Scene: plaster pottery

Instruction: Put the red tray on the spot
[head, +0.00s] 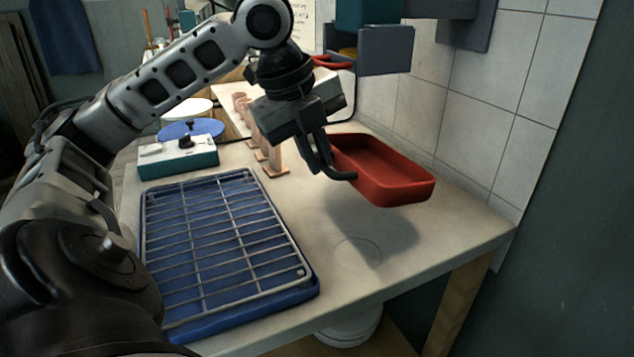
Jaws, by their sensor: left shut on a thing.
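The red tray (398,181) is a shallow rectangular dish. It is held in the air above the right part of the table, with its shadow on the tabletop below. My left gripper (340,172) is shut on the tray's left edge. A faint round outline (358,251) marks a spot on the table, below and a little left of the tray. The tray is apart from the table. My right gripper is not in the head view.
A blue tray (312,287) with a wire rack (215,240) fills the table's left front. A white and teal box (178,157), a blue disc (191,129) and wooden pieces (272,157) stand behind. A tiled wall (472,140) borders the right. The tabletop around the spot is clear.

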